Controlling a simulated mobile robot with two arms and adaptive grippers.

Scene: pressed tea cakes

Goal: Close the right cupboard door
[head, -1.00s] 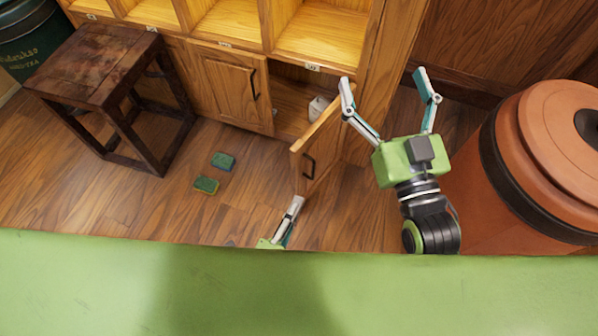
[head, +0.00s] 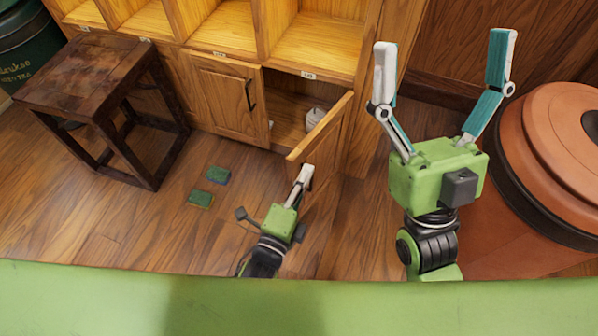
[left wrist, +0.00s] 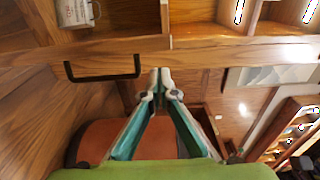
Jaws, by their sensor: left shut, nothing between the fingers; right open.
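The right cupboard door (head: 325,140) stands ajar, swung out from the cabinet. Its black handle (left wrist: 102,68) shows in the left wrist view, left of my fingertips. My left gripper (head: 305,172) is shut and empty, with its fingertips at the outer side of the door, near the handle side; whether they touch it I cannot tell. Its fingers also show in the left wrist view (left wrist: 160,76). My right gripper (head: 443,45) is open and empty, raised right of the cabinet, fingers spread. The left cupboard door (head: 222,98) is shut.
A pale box (head: 314,118) stands inside the open cupboard. A dark wooden stool (head: 85,75) is at the left. Two sponges, one (head: 217,175) and another (head: 201,198), lie on the floor. A large orange jar (head: 550,140) stands at the right.

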